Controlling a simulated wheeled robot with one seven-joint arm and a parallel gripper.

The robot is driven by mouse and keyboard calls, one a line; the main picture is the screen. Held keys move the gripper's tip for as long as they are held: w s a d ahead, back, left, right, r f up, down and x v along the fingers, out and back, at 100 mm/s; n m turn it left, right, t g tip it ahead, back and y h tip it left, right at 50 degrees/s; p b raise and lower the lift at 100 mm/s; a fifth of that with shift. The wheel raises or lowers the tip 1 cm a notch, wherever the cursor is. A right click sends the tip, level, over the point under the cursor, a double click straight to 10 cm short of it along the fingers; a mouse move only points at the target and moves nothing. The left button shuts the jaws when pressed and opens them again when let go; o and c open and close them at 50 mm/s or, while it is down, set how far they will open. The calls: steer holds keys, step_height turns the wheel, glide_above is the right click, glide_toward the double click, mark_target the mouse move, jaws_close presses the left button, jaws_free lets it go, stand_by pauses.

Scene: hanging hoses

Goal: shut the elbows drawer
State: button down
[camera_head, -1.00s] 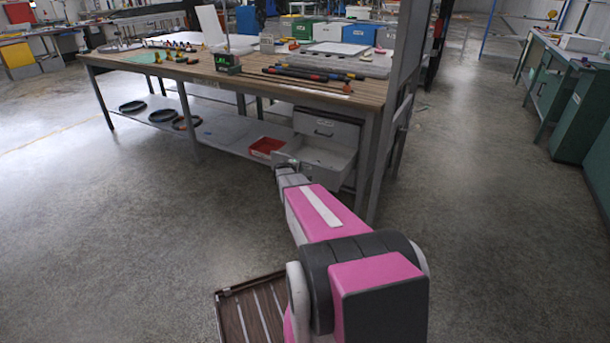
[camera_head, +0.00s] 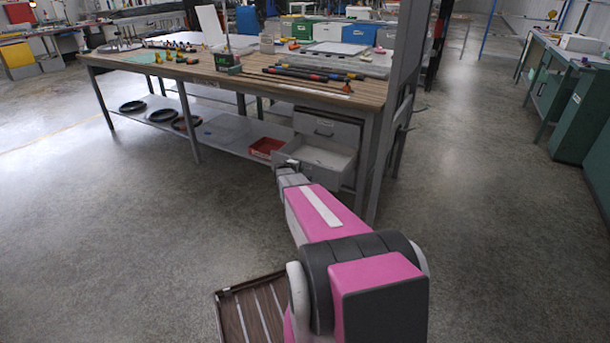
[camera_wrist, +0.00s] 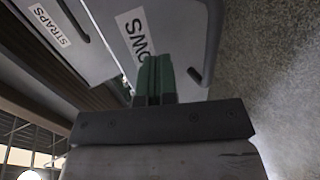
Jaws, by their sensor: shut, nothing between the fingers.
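The elbows drawer (camera_head: 325,157) is a grey drawer pulled out from the unit under the workbench, and its inside shows as a pale tray. In the wrist view its front (camera_wrist: 178,22) carries a label partly hidden by my fingers, ending in "OWS", with a bar handle (camera_wrist: 208,62) just right of my fingertips. My gripper (camera_head: 287,164) is at the drawer's front, near its left end. In the wrist view my gripper (camera_wrist: 154,60) is shut and empty, its green fingers pointing at the drawer front. I cannot tell whether they touch it.
A shut drawer (camera_head: 326,127) sits above the open one; a label reading STRAPS (camera_wrist: 52,26) shows on a neighbouring front. A red bin (camera_head: 265,147) stands on the lower shelf, left of the drawer. A bench leg (camera_head: 367,170) stands right of it. Floor in front is clear.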

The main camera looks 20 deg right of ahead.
stand_by(0.4)
steer(key=shift+w+d, duration=2.65)
steer(key=shift+d, duration=0.75)
steer(key=shift+w+d, duration=2.7)
steer(key=shift+d, duration=0.65)
steer(key=shift+w+d, duration=2.65)
steer(key=shift+d, duration=0.75)
steer(key=shift+s+a, duration=1.05)
steer(key=shift+a, duration=0.3)
steer(key=shift+s+a, duration=1.1)
steer(key=shift+a, duration=0.2)
steer(key=shift+s+a, duration=1.05)
steer(key=shift+a, duration=0.3)
steer(key=s+a+r+m+g+y, duration=0.2)
steer(key=s+a+r+y, duration=0.1)
steer(key=s+a, duration=0.9)
steer(key=s+a+r+m+g+y, duration=0.3)
steer(key=s+a, duration=1)
steer(key=s, duration=0.5)
steer(key=s+a+r+m+g+y, duration=0.2)
steer(key=s+a+r+y, duration=0.1)
steer(key=s+a, duration=1)
steer(key=s+y, duration=0.1)
steer(key=s, duration=0.1)
steer(key=shift+s+a+r+m+g, duration=0.2)
steer(key=shift+s+r+m+g, duration=0.1)
steer(key=shift+s+r+g, duration=0.1)
